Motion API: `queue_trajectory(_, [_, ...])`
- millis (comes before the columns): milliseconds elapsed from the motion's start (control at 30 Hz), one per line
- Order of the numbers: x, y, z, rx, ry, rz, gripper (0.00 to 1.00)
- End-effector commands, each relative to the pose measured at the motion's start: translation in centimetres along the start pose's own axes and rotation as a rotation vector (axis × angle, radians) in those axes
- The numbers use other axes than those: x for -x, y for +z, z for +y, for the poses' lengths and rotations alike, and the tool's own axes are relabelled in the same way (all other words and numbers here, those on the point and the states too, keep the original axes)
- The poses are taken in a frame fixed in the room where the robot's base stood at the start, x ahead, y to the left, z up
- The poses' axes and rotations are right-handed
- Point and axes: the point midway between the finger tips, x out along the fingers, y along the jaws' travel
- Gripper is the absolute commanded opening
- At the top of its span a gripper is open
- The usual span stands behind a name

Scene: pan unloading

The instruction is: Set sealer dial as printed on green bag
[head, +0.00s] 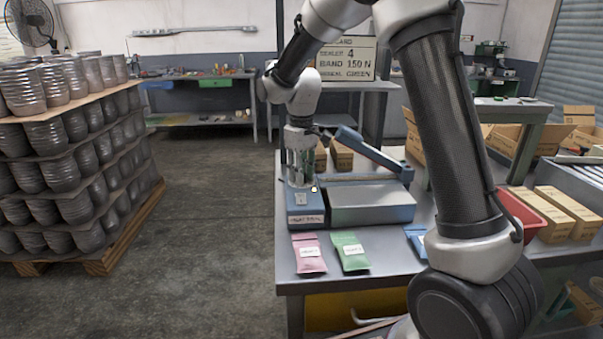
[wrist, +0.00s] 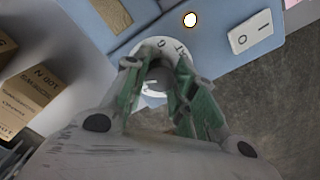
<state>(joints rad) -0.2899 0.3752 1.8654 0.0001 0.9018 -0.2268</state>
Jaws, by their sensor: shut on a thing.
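The heat sealer (head: 306,217) is a blue machine with a grey bed and a raised blue arm, on a grey bench. My gripper (head: 300,180) points down over its left end. In the wrist view my gripper (wrist: 157,78) is shut on the grey dial knob (wrist: 158,72). The dial setting cannot be read. The green bag (head: 350,253) lies flat in front of the sealer with a white label, too small to read.
A pink bag (head: 309,254) lies left of the green one, and a blue bag (head: 416,241) lies right, partly hidden by my arm. A lit lamp (wrist: 190,19) and a rocker switch (wrist: 250,32) sit beside the dial.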

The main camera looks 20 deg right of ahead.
Motion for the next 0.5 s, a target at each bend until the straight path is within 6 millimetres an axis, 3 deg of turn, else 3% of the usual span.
queue_trajectory(500, [0.15,-0.14,0.05,0.485,0.003,0.004,0.03])
